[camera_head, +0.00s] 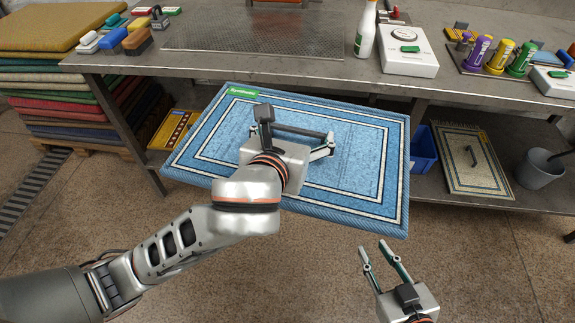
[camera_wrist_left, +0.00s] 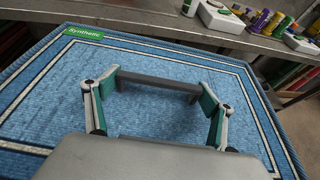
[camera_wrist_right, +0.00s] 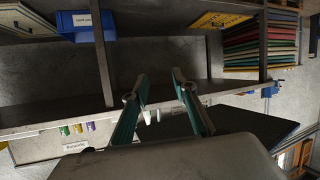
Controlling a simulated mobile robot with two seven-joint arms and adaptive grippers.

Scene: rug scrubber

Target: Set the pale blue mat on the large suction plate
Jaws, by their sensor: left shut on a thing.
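The pale blue mat (camera_head: 365,165) has white border lines, a green "Synthetic" label and a grey bar handle (camera_wrist_left: 160,84). My left gripper (camera_head: 298,131) is shut on that handle and holds the mat in front of the bench, tilted, below the bench top's front edge. The left wrist view shows the fingers at the two ends of the handle. The large perforated suction plate (camera_head: 255,38) lies flat and bare on the bench top behind the mat. My right gripper (camera_head: 380,252) is open and empty, low at the front right, apart from the mat.
The bench top (camera_head: 205,65) holds brushes (camera_head: 112,38) at left. A white spray bottle (camera_head: 365,32), a white box (camera_head: 408,52) and coloured canisters (camera_head: 498,56) stand right of the plate. A blue bin (camera_head: 422,150), beige mat (camera_head: 460,165) and bucket (camera_head: 540,168) are below.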

